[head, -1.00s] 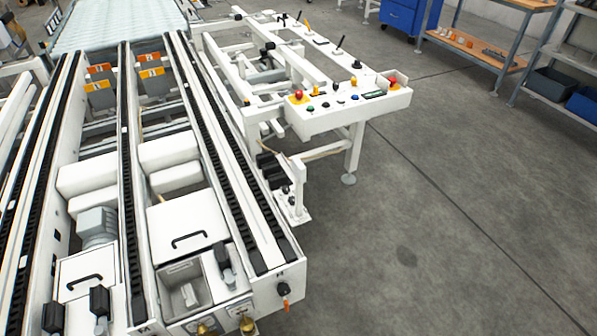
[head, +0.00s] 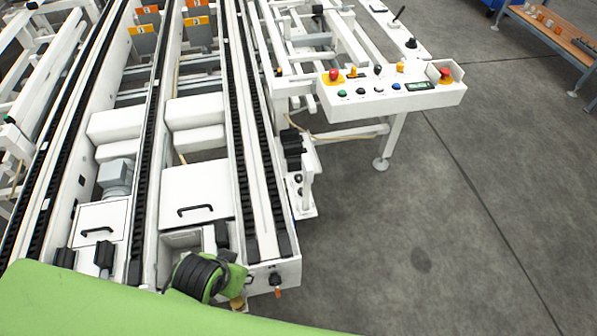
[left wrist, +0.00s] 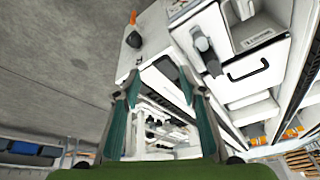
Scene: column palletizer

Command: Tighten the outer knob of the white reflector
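A small upright white bracket (head: 307,180) with small black knobs (head: 298,179) stands on a plate at the right side of the conveyor. It may be the white reflector; I cannot tell for sure, nor which knob is the outer one. In the head view my green left arm crosses the bottom, with its black wrist joint over the conveyor's front end; the fingers are hidden there. In the left wrist view my left gripper (left wrist: 160,88) shows two teal fingers spread apart with nothing held. My right gripper is in neither current view.
The white conveyor (head: 268,290) has a black-and-orange switch (head: 277,282) on its front end, also in the left wrist view (left wrist: 133,36). A white control console (head: 440,97) with buttons and a red emergency stop stands at the right. The grey floor (head: 430,220) at right is clear.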

